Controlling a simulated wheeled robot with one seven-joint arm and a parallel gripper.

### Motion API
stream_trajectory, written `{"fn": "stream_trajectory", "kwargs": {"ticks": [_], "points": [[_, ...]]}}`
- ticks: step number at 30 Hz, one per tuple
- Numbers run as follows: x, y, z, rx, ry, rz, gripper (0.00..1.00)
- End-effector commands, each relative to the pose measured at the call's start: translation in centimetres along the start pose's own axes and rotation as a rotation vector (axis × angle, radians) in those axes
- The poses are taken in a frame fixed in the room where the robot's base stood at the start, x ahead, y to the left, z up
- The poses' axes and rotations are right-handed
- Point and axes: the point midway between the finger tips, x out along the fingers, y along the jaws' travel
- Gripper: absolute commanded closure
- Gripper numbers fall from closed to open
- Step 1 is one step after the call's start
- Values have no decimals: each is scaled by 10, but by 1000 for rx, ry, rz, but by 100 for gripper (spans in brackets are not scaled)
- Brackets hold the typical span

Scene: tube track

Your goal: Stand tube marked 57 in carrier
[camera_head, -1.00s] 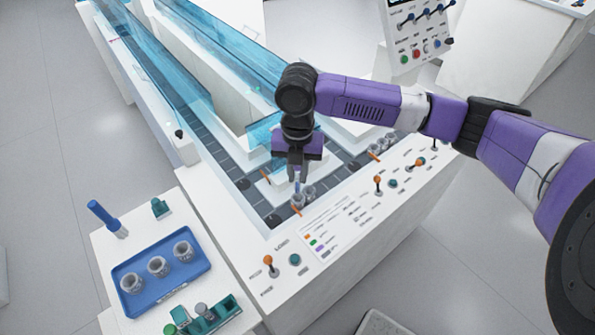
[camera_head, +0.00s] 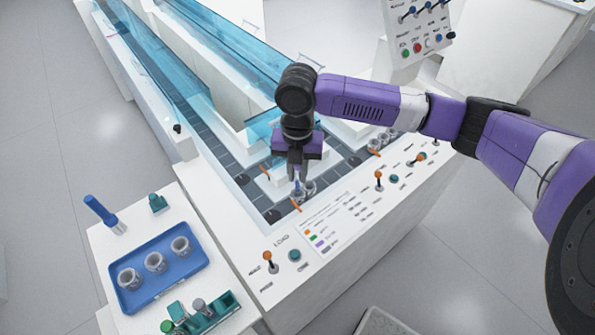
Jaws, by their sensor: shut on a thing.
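My gripper (camera_head: 297,174) points straight down over the near corner of the track and is shut on a small tube (camera_head: 297,187) with blue on it. The number on the tube is too small to read. The tube is upright at a round grey carrier (camera_head: 299,196) on the dark track. I cannot tell how deep it sits in the carrier, as the fingers hide part of it. Another carrier (camera_head: 310,187) stands close beside it on the right.
A blue tray (camera_head: 197,271) with three empty-looking carriers lies on the left side table. A green rack (camera_head: 222,309) with tubes is in front of it.

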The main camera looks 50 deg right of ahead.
Motion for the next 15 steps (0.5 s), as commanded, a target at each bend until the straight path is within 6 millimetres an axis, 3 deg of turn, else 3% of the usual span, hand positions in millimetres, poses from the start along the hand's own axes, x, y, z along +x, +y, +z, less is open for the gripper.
{"fn": "stream_trajectory", "kwargs": {"ticks": [15], "points": [[4,0,0,0,1,0,100]]}}
